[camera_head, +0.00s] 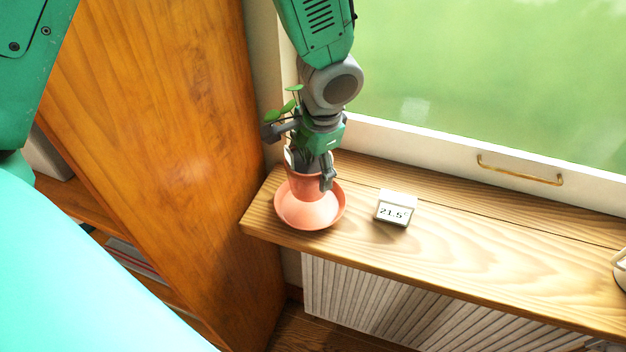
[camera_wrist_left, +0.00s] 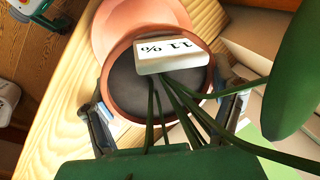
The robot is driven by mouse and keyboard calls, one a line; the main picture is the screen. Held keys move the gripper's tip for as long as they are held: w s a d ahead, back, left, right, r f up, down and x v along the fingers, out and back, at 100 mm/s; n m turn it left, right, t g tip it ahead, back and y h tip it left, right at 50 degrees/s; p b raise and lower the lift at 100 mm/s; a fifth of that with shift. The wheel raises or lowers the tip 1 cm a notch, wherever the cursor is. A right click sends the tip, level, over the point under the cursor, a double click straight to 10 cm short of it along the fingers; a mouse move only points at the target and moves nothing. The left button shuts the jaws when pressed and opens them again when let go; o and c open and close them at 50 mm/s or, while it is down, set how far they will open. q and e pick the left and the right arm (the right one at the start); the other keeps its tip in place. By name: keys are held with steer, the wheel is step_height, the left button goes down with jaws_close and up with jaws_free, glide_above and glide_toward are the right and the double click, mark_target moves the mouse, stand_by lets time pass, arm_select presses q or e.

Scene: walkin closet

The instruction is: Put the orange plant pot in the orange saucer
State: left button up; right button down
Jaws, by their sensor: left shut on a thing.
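The orange plant pot (camera_head: 305,187) holds dark soil, a green plant and a white card reading 11 % (camera_wrist_left: 170,52). My left gripper (camera_head: 309,172) is shut on the pot, with its fingers on opposite sides of the rim. The pot also shows in the left wrist view (camera_wrist_left: 124,103). The orange saucer (camera_head: 312,215) lies on the wooden sill near its left end. In the head view the pot overlaps the saucer's back part. In the left wrist view the saucer (camera_wrist_left: 108,32) shows past the rim. Whether the pot's base touches it is hidden.
A small white display reading 21.5 (camera_head: 396,207) stands on the wooden sill (camera_head: 480,245), right of the saucer. A wooden panel (camera_head: 180,150) rises at the left. The window frame with a brass handle (camera_head: 520,171) is behind.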

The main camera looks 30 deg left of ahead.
arm_select(q)
steer(key=shift+w+d+f, duration=0.15)
steer(key=shift+d+f, duration=0.05)
steer(key=shift+f, duration=0.45)
steer(key=x, duration=0.3)
steer(key=shift+d+f, duration=0.15)
steer(key=shift+d, duration=0.1)
steer(key=shift+a+f, duration=0.1)
steer(key=shift+f, duration=0.05)
steer(key=shift+a, duration=0.1)
steer(key=o, duration=1.7)
